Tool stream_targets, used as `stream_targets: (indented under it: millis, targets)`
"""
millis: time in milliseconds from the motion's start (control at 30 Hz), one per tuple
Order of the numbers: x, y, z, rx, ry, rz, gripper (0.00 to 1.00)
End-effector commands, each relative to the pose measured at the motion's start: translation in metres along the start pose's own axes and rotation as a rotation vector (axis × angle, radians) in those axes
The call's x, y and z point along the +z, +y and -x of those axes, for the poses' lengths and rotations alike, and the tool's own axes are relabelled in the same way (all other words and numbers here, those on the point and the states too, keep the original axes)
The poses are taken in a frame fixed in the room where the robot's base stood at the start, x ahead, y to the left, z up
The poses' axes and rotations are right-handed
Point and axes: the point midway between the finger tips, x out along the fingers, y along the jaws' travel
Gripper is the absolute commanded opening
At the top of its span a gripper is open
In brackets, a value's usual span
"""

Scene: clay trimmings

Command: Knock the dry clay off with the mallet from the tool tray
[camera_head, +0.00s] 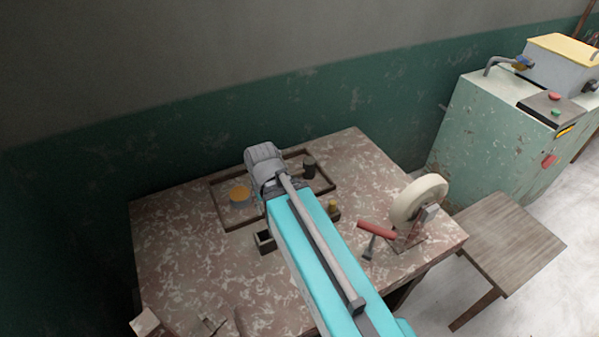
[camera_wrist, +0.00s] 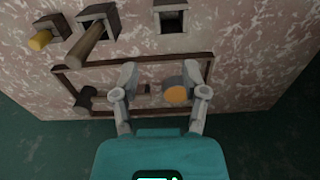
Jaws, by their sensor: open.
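A shallow brown-rimmed tray (camera_head: 222,208) lies at the back of the mottled table; its rim also shows in the wrist view (camera_wrist: 205,145). In it a mallet lies on its side, its dark head (camera_head: 309,167) at the right in the head view; the head shows at left in the wrist view (camera_wrist: 85,98), with its handle (camera_wrist: 142,88) running right. A round grey piece with an orange-yellow face (camera_wrist: 177,92) sits beside the handle's end; it also shows in the head view (camera_head: 240,194). My gripper (camera_wrist: 167,72) is open above the tray, fingers apart. I cannot identify the dry clay.
Square holders stand in front of the tray: one with a yellow-tipped piece (camera_wrist: 42,40), one with a wooden shaft (camera_wrist: 92,45), one apparently empty (camera_wrist: 172,18). A red-topped tool (camera_head: 377,229) is near a pale wheel (camera_head: 419,200). A wooden stool (camera_head: 505,240) stands right.

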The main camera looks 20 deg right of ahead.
Motion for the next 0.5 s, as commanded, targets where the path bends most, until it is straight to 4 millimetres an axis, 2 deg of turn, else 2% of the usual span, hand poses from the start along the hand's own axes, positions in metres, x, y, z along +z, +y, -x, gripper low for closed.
stream_targets:
  millis: [167,233,267,467,500]
  targets:
    - [0.000,0.000,0.000,0.000,0.000,0.000,0.59]
    - [0.000,0.000,0.000,0.001,0.000,0.001,0.72]
    - [-0.001,0.000,-0.001,0.002,0.001,0.003,0.74]
    - [-0.011,0.007,-0.013,0.043,0.019,0.056,0.74]
    - [-0.015,0.023,-0.017,0.059,0.024,0.081,0.74]
